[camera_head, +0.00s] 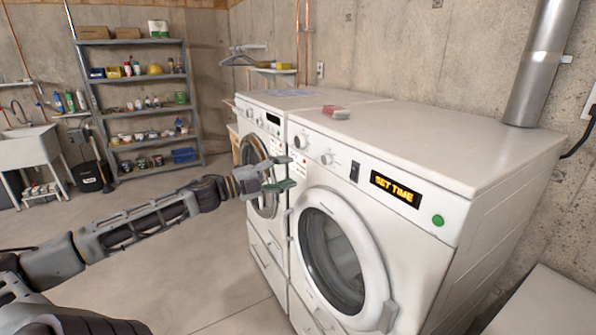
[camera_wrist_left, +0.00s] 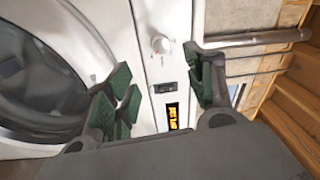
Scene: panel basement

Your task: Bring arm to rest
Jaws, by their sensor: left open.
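My left arm (camera_head: 140,222) reaches in from the left in the head view. Its gripper (camera_head: 276,178) is open and empty in front of the washing machines, near the gap between the two. In the left wrist view the green-padded fingers (camera_wrist_left: 165,98) stand apart with nothing between them. Behind them show a round door (camera_wrist_left: 45,75), a knob (camera_wrist_left: 160,44) and a lit display (camera_wrist_left: 173,112). The near machine (camera_head: 395,235) has a closed round door, a "SET TIME" display (camera_head: 395,187) and a green button (camera_head: 438,220). My right gripper is not in view.
A second machine (camera_head: 262,125) stands left of the near one. A small red and white item (camera_head: 336,112) lies on top. A loaded metal shelf (camera_head: 132,42) and a sink (camera_head: 30,147) stand at the back left. The concrete floor (camera_head: 200,265) beneath my arm is clear.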

